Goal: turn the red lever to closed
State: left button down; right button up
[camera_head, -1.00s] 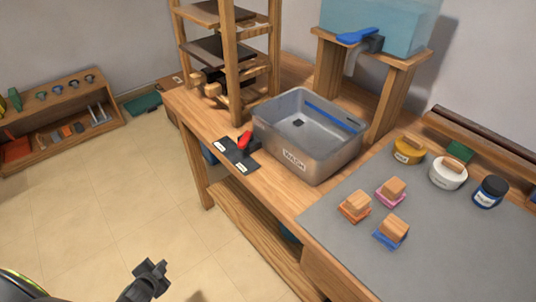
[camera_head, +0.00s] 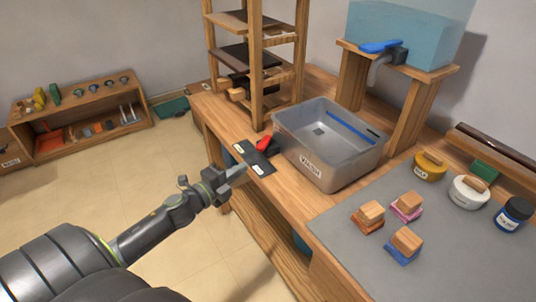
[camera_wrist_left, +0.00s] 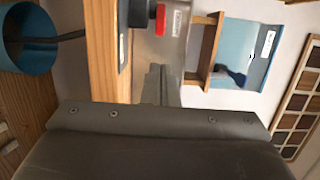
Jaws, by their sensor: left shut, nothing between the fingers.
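The red lever (camera_head: 264,144) sits on a dark plate (camera_head: 258,161) with small white labels, on the wooden bench left of the grey basin. It also shows in the left wrist view (camera_wrist_left: 160,19), near the top, beside a dark part. My left gripper (camera_head: 237,173) is shut and empty, a little left of and nearer than the plate, apart from the lever. In the left wrist view its fingers (camera_wrist_left: 160,84) point up the picture. The label text is too small to read surely. My right gripper is not in view.
A grey basin (camera_head: 327,172) marked WASH stands right of the plate. A wooden rack (camera_head: 255,75) rises behind it. Stamps and jars stand on the grey mat (camera_head: 345,228) at right. A low shelf (camera_head: 75,108) stands far left. Open floor lies left of the bench.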

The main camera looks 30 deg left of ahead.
aim_at(264, 144)
pick_arm(q)
jog(key=w+p, duration=0.1)
jog(key=w, duration=0.2)
jog(key=w+d+p, duration=0.1)
jog(key=w+p, duration=0.2)
jog(key=w, duration=0.2)
jog(key=shift+w+d+p, duration=0.15)
jog(key=shift+w+p, duration=0.15)
jog(key=shift+p, duration=0.05)
jog(key=shift+w+d, duration=0.1)
jog(key=shift+w, duration=0.55)
